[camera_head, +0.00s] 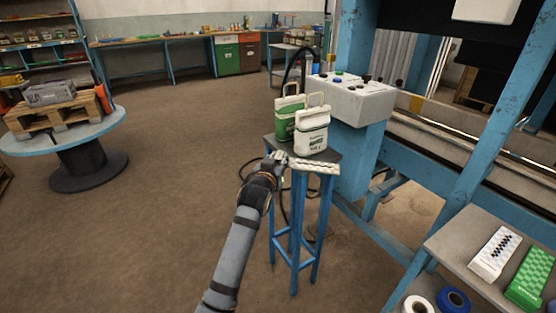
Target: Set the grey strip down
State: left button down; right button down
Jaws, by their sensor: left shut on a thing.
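The grey strip (316,166) is a pale, short, ridged piece at the front edge of the stool top (272,143). My left gripper (281,158) comes up from below and is shut on the strip's left end. The strip points to the right from the fingers, roughly level. I cannot tell whether it touches the stool top or hangs just above or in front of it. My right gripper is not in view.
A white sack (312,138) and a green sack (286,120) with handles stand on the blue-legged stool, close behind the strip. A grey control box (350,103) is behind them. A shelf (463,244) at lower right holds boxes and rolls.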

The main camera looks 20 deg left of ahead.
pick_arm(q)
jog(key=c, duration=1.2)
grip_release()
jog(key=shift+o, duration=0.3)
jog(key=shift+r, duration=0.15)
jog(key=p+v, duration=0.1)
jog(key=v, duration=1.1)
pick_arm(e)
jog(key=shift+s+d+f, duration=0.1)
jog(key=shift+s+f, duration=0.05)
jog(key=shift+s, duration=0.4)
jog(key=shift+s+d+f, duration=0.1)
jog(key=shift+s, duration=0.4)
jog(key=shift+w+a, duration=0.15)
